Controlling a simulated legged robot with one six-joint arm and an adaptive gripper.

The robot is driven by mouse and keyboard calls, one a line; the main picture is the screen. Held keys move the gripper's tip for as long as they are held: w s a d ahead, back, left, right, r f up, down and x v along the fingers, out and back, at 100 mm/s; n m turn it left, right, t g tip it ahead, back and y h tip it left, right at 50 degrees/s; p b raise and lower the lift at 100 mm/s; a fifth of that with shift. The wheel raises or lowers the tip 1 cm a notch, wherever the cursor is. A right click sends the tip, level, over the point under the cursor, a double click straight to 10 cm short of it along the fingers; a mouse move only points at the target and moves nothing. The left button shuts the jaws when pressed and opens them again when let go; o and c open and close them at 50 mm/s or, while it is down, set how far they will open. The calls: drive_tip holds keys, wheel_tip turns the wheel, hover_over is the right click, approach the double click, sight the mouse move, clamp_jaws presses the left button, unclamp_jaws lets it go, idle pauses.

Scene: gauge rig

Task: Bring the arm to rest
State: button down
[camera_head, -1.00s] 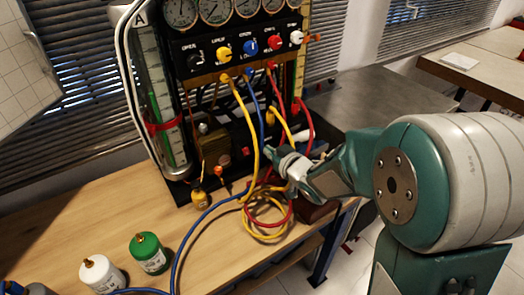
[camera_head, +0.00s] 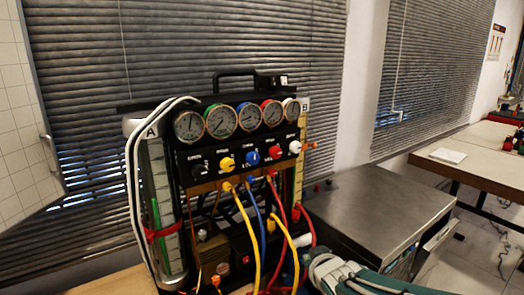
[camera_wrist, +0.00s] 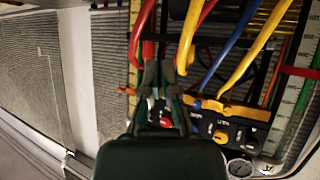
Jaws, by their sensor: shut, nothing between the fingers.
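My gripper (camera_wrist: 159,68) shows in the wrist view, its dark fingers drawn together with nothing held. It points toward the hoses and the panel of the gauge rig. In the head view, my arm (camera_head: 350,278) comes in at the bottom right, low in front of the rig's right side; the fingers are hard to make out there. The gauge rig (camera_head: 240,155) stands upright with a row of round dials, coloured knobs and a handle on top. In the wrist view the rig's panel (camera_wrist: 238,132) appears upside down.
Yellow hoses (camera_head: 246,240), a blue hose (camera_head: 257,212) and red hoses (camera_head: 307,228) hang from the rig close to my arm. A grey metal cabinet (camera_head: 375,215) stands at the right. A table (camera_head: 480,170) is farther back. Blinds (camera_head: 90,90) cover the windows behind.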

drive_tip(key=s+d+r+m+g, duration=0.1)
drive_tip(key=s+d+g, duration=0.1)
drive_tip(key=s, duration=0.9)
drive_tip(key=s+d+r+m+g+h, duration=0.1)
drive_tip(key=s+g, duration=0.3)
drive_tip(key=s, duration=0.8)
drive_tip(key=shift+d+m+h, duration=0.3)
drive_tip(key=shift+d+m, duration=0.3)
drive_tip(key=shift+d, duration=0.05)
